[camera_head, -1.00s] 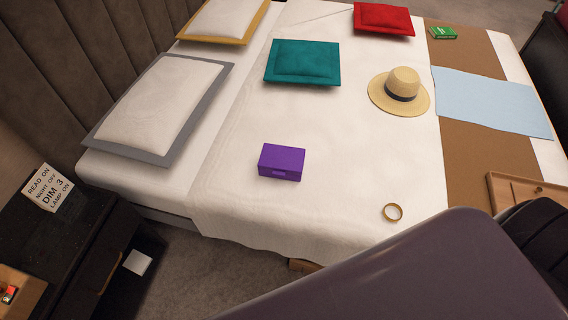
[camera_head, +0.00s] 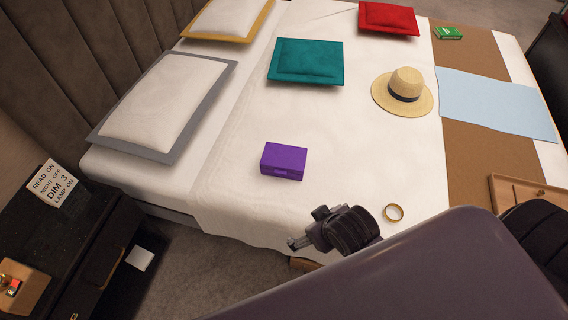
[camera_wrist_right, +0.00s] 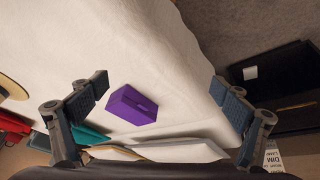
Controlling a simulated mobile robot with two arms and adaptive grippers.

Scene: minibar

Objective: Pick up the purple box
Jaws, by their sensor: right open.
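The purple box (camera_head: 284,161) lies on the white bed, near its front edge, in the head view. In the right wrist view the purple box (camera_wrist_right: 132,105) shows on the white sheet, ahead and between the two fingers. My right gripper (camera_head: 306,232) is near the bed's front edge, below and to the right of the box in the head view, apart from it. In the right wrist view my right gripper (camera_wrist_right: 158,96) is open, with its fingers wide apart and nothing between them. My left gripper is not in view.
A dark nightstand (camera_head: 62,240) stands at left. The sheet around the box is clear.

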